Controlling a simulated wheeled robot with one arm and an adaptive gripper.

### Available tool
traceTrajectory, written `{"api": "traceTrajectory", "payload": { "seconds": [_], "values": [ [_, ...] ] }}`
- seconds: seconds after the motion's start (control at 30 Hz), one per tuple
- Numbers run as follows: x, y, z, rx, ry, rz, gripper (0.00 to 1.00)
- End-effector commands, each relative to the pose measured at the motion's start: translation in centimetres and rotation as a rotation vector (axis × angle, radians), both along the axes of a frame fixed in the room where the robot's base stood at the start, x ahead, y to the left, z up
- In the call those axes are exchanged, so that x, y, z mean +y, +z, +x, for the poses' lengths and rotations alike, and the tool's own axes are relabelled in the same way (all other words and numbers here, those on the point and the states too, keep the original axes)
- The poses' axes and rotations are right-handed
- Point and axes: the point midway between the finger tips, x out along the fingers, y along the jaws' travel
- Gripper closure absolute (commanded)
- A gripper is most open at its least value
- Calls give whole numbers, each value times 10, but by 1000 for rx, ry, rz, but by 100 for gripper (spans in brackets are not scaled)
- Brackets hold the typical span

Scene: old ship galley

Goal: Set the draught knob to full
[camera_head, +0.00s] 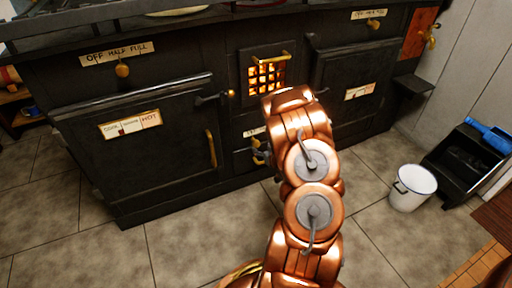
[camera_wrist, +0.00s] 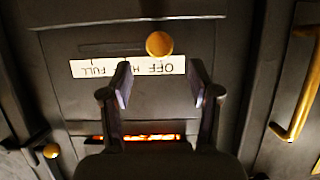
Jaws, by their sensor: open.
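The draught knob (camera_wrist: 159,44) is a round brass knob under the firebox, seen upside down in the wrist view. It stands beside the OFF end of a plate (camera_wrist: 83,68) marked OFF, HALF and FULL, at the right end of a dark slot (camera_wrist: 105,48) running toward FULL. My gripper (camera_wrist: 159,82) is open and empty, its fingers apart in front of the plate. The knob lies just beyond the fingertips, not between them. In the head view my copper arm hides most of the gripper; part of the plate (camera_head: 254,132) shows to its left.
The black stove carries two similar brass knobs (camera_head: 122,70) (camera_head: 375,24) with label plates. The glowing grate (camera_head: 266,77) is just above the work spot. A brass door handle (camera_head: 211,148) stands to the left. A white bucket (camera_head: 412,187) and a coal scuttle (camera_head: 456,157) stand at right.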

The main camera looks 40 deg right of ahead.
Motion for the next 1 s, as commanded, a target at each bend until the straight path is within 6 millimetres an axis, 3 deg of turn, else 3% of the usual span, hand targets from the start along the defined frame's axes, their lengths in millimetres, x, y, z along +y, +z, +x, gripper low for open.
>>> {"api": "traceTrajectory", "payload": {
  "seconds": [0.53,0.97,1.0],
  "values": [
    [-19,-25,55,-2,1,-1,38],
    [-22,-28,65,2,-1,-1,38],
    [-23,-28,65,2,-1,-1,43]
  ]
}}
